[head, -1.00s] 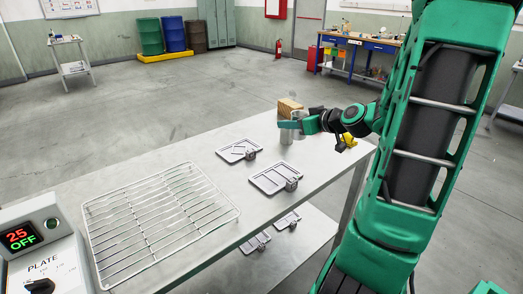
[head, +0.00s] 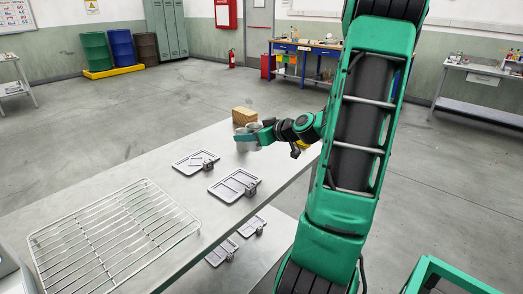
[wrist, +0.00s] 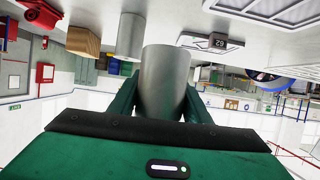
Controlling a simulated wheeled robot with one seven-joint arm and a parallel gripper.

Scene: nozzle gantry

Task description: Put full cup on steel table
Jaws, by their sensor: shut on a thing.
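My gripper (head: 250,136) is shut on a grey metal cup (wrist: 165,82), which stands out between the fingers in the wrist view. The picture there is upside down, with the tabletop along its upper part. The steel table (head: 165,160) runs across the head view, and the gripper is at its far end. A second grey cylinder (wrist: 130,37) stands on the table close beside the held cup. The contents of the held cup are hidden. I cannot tell whether its base touches the table.
A wooden block (head: 244,116) sits just beyond the gripper, and it also shows in the wrist view (wrist: 84,40). Two grey trays (head: 195,162) (head: 234,186) and a wire rack (head: 113,228) lie on the table. A lower shelf (head: 262,258) holds more trays.

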